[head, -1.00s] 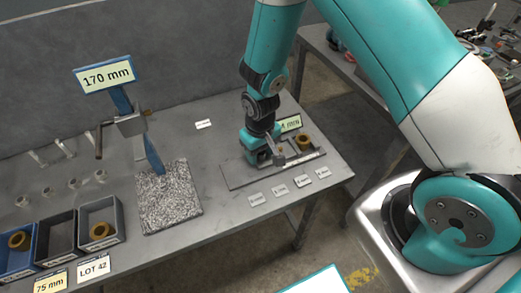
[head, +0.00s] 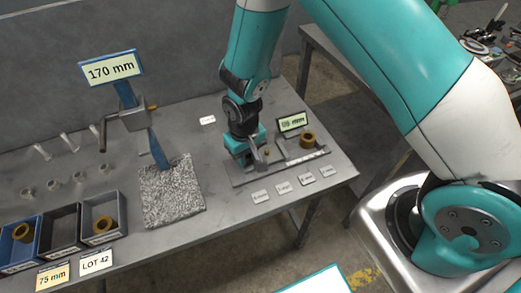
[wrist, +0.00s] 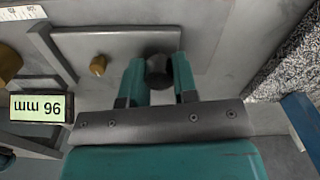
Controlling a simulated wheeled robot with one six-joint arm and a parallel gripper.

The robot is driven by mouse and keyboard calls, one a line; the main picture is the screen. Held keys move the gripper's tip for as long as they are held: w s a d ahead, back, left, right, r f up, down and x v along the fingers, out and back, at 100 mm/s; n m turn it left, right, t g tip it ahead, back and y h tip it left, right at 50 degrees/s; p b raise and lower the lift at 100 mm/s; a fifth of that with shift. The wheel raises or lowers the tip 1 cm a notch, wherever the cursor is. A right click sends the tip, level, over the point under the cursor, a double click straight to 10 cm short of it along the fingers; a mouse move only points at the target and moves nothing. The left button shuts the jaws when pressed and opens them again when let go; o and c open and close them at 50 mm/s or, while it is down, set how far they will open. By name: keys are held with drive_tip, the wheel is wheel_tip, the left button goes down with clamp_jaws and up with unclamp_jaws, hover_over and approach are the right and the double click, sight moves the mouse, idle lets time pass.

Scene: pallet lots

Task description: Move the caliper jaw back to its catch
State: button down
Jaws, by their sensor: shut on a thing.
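The caliper lies on a flat grey base (head: 240,180) at the right of the bench. Its display (head: 292,122) stands behind it and reads 96 mm, upside down, in the wrist view (wrist: 40,107). My gripper (head: 250,161) is over the left part of the caliper. In the wrist view my gripper (wrist: 160,75) is shut on a dark round knob (wrist: 158,68) of the sliding jaw (wrist: 115,42). A small brass knob (wrist: 98,65) sits beside it. A brass ring (head: 307,140) stands on the caliper, apart from my gripper. I cannot make out the catch.
Several small label plates (head: 283,187) lie along the bench's front edge. A clamp stand with a 170 mm sign (head: 112,68) and a speckled mat (head: 172,190) are to the left.

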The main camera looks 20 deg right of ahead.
drive_tip(key=shift+a, duration=0.45)
drive_tip(key=c, duration=0.9)
unclamp_jaws()
drive_tip(key=shift+a, duration=0.1)
drive_tip(key=shift+r, duration=0.1)
drive_tip(key=shift+r, duration=0.25)
wheel_tip(320, 180, up, 17)
drive_tip(key=shift+f+b, duration=0.1)
drive_tip(key=shift+b, duration=0.6)
